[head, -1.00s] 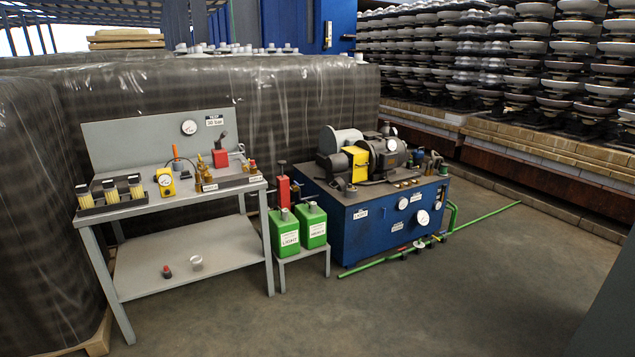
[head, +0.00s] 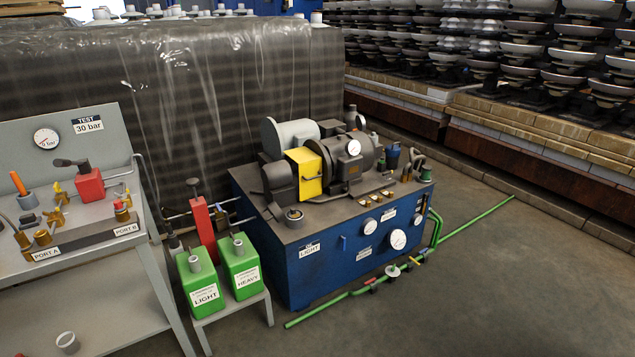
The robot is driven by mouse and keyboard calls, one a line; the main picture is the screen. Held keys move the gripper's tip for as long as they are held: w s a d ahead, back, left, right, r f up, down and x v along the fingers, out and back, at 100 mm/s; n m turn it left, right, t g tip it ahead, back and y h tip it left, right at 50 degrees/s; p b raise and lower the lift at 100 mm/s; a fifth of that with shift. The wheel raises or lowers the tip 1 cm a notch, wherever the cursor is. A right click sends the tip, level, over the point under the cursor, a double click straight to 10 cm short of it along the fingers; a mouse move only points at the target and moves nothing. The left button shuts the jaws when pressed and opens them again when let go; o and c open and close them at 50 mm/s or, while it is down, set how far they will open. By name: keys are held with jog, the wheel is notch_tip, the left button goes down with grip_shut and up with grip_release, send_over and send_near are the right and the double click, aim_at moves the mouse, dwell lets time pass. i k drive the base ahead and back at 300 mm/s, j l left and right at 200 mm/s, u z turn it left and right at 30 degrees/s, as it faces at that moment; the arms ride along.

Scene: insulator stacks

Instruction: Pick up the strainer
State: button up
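No part is plainly marked as the strainer. A small pale grey open ring or cup (head: 67,342) lies on the lower shelf of the grey bench, at the bottom left; I cannot tell whether it is the strainer. A dark round fitting with a pale rim (head: 293,216) sits on the front left corner of the blue power unit's top; its kind is also unclear. My gripper is not in view.
The grey bench (head: 75,258) stands at the left, with a red pump block (head: 89,185). Green LIGHT (head: 203,283) and HEAVY (head: 240,267) cans stand on a low stand beside the blue unit (head: 330,265). A green pipe (head: 335,312) lies along the floor. Floor at the right is clear.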

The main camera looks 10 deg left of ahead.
aim_at(294, 216)
jog(key=i+u, duration=0.1)
jog(key=i, duration=0.45)
jog(key=i+l+u, duration=0.1)
jog(key=i, duration=0.45)
jog(key=i+l+u, duration=0.15)
jog(key=i, duration=0.35)
jog(key=i+l+u, duration=0.1)
jog(key=i, duration=0.45)
jog(key=i+l+u, duration=0.4)
jog(key=i, duration=0.2)
jog(key=i+l+u, duration=0.45)
jog(key=i+l, duration=0.1)
jog(key=l, duration=0.05)
